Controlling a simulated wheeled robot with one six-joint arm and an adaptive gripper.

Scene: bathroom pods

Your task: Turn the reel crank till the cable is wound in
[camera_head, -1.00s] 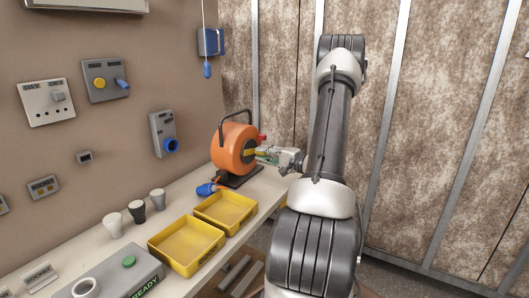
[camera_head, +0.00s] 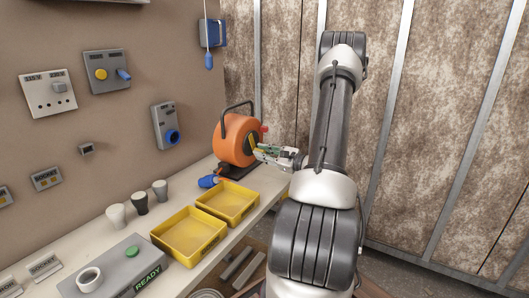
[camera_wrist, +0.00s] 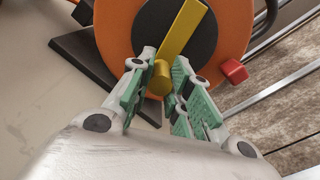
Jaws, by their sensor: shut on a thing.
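The orange cable reel (camera_head: 234,139) stands on a dark base at the far end of the bench, with a dark carry handle over it. In the wrist view the reel (camera_wrist: 110,30) shows a dark hub and a yellow crank arm (camera_wrist: 184,28) slanting from upper right down to a yellow knob (camera_wrist: 160,78). My gripper (camera_wrist: 161,75) has its green-padded fingers around this knob and is shut on it. In the head view my gripper (camera_head: 262,152) is at the reel's right face. A blue plug (camera_head: 208,181) lies at the reel's foot. The cable itself is hardly visible.
A red part (camera_wrist: 234,71) sticks out at the reel's right edge. Two yellow trays (camera_head: 188,238) (camera_head: 228,202), several cups (camera_head: 139,203) and a grey box (camera_head: 115,268) marked READY stand along the bench. Wall panels rise at left and behind.

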